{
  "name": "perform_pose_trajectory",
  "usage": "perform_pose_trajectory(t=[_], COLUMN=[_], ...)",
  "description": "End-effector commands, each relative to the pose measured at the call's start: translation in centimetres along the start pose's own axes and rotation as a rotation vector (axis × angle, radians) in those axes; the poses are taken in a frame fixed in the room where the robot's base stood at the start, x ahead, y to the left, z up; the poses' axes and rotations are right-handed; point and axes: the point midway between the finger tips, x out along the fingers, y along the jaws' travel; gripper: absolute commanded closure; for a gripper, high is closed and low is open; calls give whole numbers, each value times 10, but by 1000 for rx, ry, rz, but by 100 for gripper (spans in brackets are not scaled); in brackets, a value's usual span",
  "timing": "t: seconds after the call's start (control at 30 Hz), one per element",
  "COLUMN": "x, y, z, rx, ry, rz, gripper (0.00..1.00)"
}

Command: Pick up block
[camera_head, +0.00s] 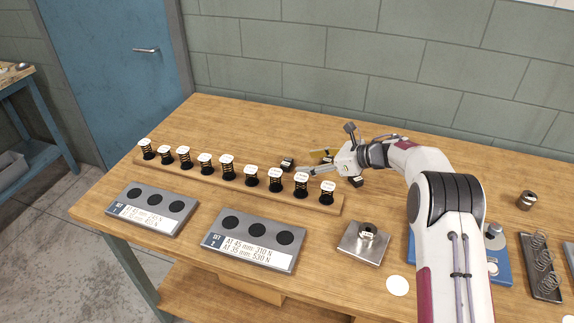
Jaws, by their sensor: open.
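A small dark block (288,163) lies on the wooden table behind the spring rack, just left of my gripper. My gripper (314,164) is low over the table, reaching left, with its fingers open. Its fingertips are near the small block, with a visible gap to it; their exact height is hard to tell. A yellowish piece (321,154) shows by the fingers, partly hidden. A square metal block (363,241) with a small round part on top stands at the front middle; I cannot tell which block the task names.
A wooden rack (238,188) holds a row of several springs with white tags. Two grey trays, set 1 (150,224) and set 2 (247,258), stand in front, with round dark recesses. A tray of loose springs (541,270) is at right. The back-left table is clear.

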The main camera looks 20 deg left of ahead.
Motion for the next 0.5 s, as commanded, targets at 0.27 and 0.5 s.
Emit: perform_pose_trajectory(t=[0.27, 0.5], x=[19, 25], y=[0, 0], z=[0, 1], rx=[0, 1], ry=[0, 0], rz=[0, 0], gripper=[47, 47])
